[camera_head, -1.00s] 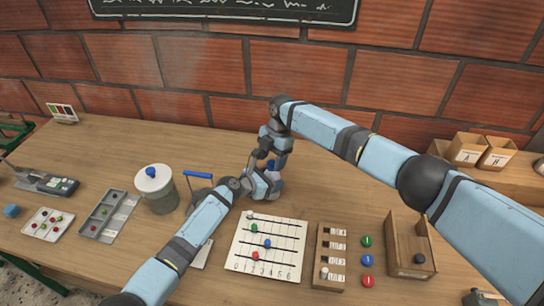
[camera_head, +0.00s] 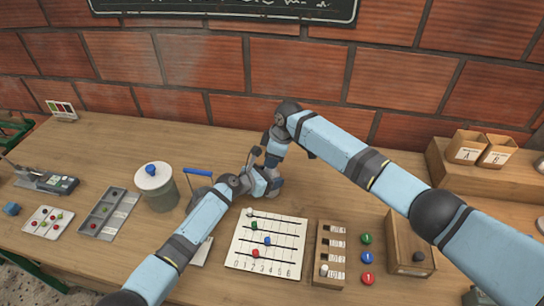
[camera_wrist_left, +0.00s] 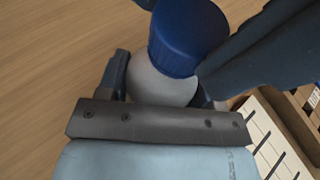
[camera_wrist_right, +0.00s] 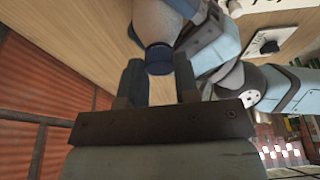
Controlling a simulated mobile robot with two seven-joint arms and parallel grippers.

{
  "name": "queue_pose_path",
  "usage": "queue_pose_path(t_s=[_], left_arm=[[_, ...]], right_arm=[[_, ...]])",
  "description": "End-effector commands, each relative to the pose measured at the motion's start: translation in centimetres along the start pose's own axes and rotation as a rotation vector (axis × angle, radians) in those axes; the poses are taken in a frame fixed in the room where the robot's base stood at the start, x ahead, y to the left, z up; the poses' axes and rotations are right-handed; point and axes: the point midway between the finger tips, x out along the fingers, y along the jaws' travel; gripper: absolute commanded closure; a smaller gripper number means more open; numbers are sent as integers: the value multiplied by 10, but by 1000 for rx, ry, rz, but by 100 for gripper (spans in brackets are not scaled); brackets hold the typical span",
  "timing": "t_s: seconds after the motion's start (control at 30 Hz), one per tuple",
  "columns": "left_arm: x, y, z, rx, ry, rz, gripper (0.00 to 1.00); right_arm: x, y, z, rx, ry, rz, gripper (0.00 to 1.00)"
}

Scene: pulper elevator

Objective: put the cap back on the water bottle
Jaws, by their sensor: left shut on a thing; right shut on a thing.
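The pale water bottle (camera_wrist_left: 160,82) is between the fingers of my left gripper (camera_wrist_left: 162,88), which is shut on it. The ribbed blue cap (camera_wrist_left: 187,40) sits at the bottle's top end, hiding the neck; I cannot tell whether it is seated. In the right wrist view the cap (camera_wrist_right: 158,58) is between the fingertips of my right gripper (camera_wrist_right: 158,75), shut on it, and lies in line with the bottle (camera_wrist_right: 160,22). In the head view my left gripper (camera_head: 266,182) and right gripper (camera_head: 270,160) meet closely and mostly hide bottle and cap.
A lidded container (camera_head: 157,187) stands left of the grippers. A white board with beads on lines (camera_head: 266,244) lies in front. A wooden slotted block (camera_head: 331,255), coloured discs (camera_head: 367,260) and a wooden box (camera_head: 408,245) are at right. The table behind the grippers is clear.

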Motion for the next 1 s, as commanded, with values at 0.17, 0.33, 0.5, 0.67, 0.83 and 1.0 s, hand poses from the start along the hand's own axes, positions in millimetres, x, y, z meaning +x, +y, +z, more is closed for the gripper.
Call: queue_pose_path(t_s=[0.17,0.33,0.5,0.67,0.83,1.0], left_arm=[[3,-8,1,5,-1,-14,100],[3,-9,2,6,-1,-15,100],[4,-9,2,6,-1,-16,100],[4,-9,2,5,-1,-16,100],[3,-8,1,5,-1,-13,100],[3,-6,1,5,0,-11,100]], right_arm=[[-1,-1,-3,287,10,85,99],[-2,0,-2,421,11,122,99],[-2,0,-2,435,12,126,99],[-2,0,-2,433,12,125,66],[-2,-1,-3,431,12,122,45],[-2,-2,-4,430,11,120,45]])
